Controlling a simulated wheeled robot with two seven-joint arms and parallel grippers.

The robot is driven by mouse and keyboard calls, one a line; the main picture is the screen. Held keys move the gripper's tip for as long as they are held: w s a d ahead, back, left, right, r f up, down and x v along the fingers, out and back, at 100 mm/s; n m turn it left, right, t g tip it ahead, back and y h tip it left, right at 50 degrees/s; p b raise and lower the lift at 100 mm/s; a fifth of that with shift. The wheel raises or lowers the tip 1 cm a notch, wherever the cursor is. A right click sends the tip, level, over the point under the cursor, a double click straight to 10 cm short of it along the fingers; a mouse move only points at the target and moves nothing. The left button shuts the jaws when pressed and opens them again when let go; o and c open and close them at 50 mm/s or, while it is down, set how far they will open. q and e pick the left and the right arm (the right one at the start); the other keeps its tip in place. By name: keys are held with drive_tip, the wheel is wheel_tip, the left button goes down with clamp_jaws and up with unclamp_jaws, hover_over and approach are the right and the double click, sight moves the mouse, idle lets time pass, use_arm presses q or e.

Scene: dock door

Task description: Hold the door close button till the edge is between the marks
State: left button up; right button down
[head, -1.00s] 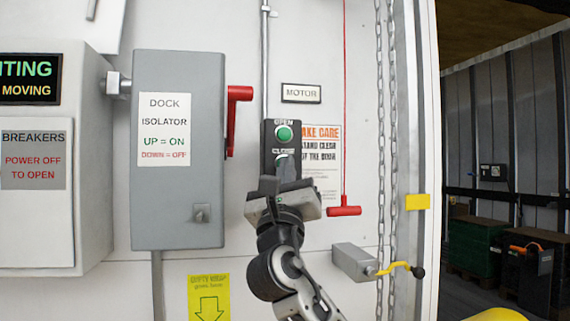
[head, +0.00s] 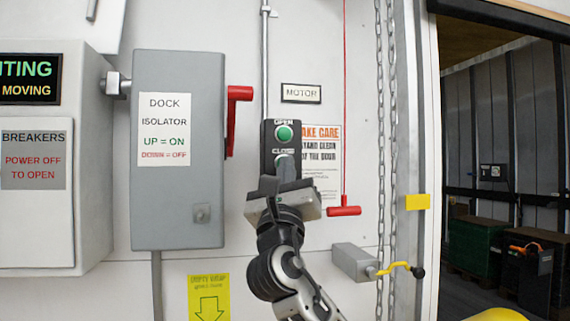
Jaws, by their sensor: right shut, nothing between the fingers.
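The black button box (head: 267,150) on the wall has a green OPEN button (head: 284,133) above and a CLOSE button (head: 281,160) below, mostly hidden by my fingers. My right gripper (head: 287,170) is shut and empty, its fingertips over the CLOSE button and seemingly against it. The door's dark lower edge (head: 500,22) shows at the top right, across the top of the opening. A yellow mark (head: 417,202) is on the door frame, well below that edge; I cannot make out a second mark. My left gripper is not in view.
A grey dock isolator box (head: 180,220) with a red lever (head: 232,120) stands left of the buttons. A red pull handle (head: 344,211) on a cord, chains (head: 386,130) and a grey box with a yellow crank (head: 398,266) are to the right. Crates (head: 475,240) stand beyond the opening.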

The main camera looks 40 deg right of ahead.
drive_tip(key=shift+s, duration=0.1)
idle(0.5)
drive_tip(key=shift+s+a+p, duration=0.35)
drive_tip(key=shift+s+a, duration=0.05)
drive_tip(key=shift+s, duration=0.2)
drive_tip(key=shift+s+a+p, duration=0.25)
drive_tip(key=shift+s+a, duration=0.15)
drive_tip(key=shift+s, duration=0.35)
drive_tip(key=shift+s+a+p, duration=0.3)
drive_tip(key=shift+s+a, duration=0.1)
drive_tip(key=shift+s, duration=0.3)
drive_tip(key=shift+s+a+p, duration=0.25)
drive_tip(key=shift+s+a, duration=0.15)
drive_tip(key=shift+s, duration=0.35)
